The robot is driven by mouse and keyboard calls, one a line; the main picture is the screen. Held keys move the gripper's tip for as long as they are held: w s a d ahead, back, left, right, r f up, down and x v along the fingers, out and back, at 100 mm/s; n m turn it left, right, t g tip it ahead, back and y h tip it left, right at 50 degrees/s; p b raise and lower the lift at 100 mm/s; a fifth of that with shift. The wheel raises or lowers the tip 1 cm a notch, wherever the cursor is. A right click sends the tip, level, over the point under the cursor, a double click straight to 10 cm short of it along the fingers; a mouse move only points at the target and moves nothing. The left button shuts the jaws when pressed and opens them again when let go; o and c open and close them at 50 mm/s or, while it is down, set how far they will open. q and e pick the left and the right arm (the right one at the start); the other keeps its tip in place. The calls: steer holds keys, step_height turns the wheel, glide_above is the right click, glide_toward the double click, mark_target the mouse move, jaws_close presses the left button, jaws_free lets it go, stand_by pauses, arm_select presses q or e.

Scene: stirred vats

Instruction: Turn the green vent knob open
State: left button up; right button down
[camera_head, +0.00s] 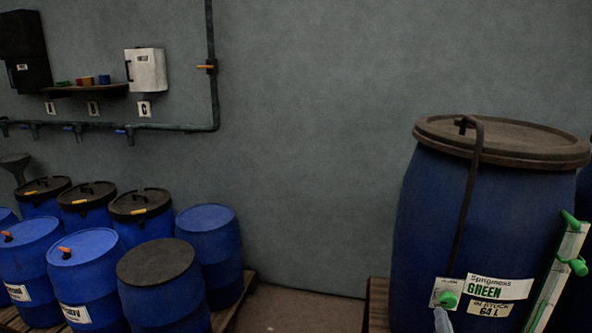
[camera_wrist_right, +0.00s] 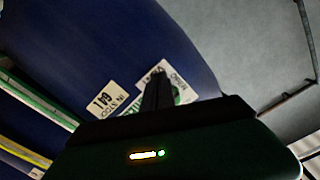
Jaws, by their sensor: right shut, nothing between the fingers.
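The green vent knob (camera_head: 447,299) sits on a small white plate low on the front of a large blue vat (camera_head: 420,220) at the right. The vat's label reads Springmoss GREEN, with an IN STOCK 64 L tag below it. My right gripper (camera_head: 442,316) is shut and empty, its tips just below the knob in the head view. I cannot tell whether they touch it. In the right wrist view my shut fingers (camera_wrist_right: 157,90) point at the labelled area and cover part of it. The knob is mostly hidden there. My left gripper is not in view.
A dark pipe (camera_head: 466,190) runs from the vat's brown lid (camera_head: 500,141) down to the knob plate. A pale upright strip with green fittings (camera_head: 578,266) stands at the vat's right. Several blue drums (camera_head: 83,270) stand at the left. Bare floor (camera_head: 310,312) lies between.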

steer(key=v, duration=0.6)
steer(key=shift+a+f, duration=0.1)
steer(key=s+a+f+n+g+y, duration=0.3)
steer(key=s+a+f+n+g, duration=0.1)
steer(key=a+f+g, duration=0.3)
steer(key=s+a+f+n+g, duration=0.2)
steer(key=s+a+g, duration=0.1)
steer(key=s, duration=0.5)
steer(key=s+a+f+n+g+y, duration=0.1)
steer(key=s+a+f+n+g, duration=0.1)
steer(key=s, duration=0.7)
steer(key=a+f+g, duration=0.1)
steer(key=a+g, duration=0.1)
steer(key=shift+s+a+n+g+b, duration=0.2)
steer(key=shift+s+n+g+b, duration=0.1)
steer(key=shift+n+g, duration=0.1)
steer(key=shift+d, duration=0.1)
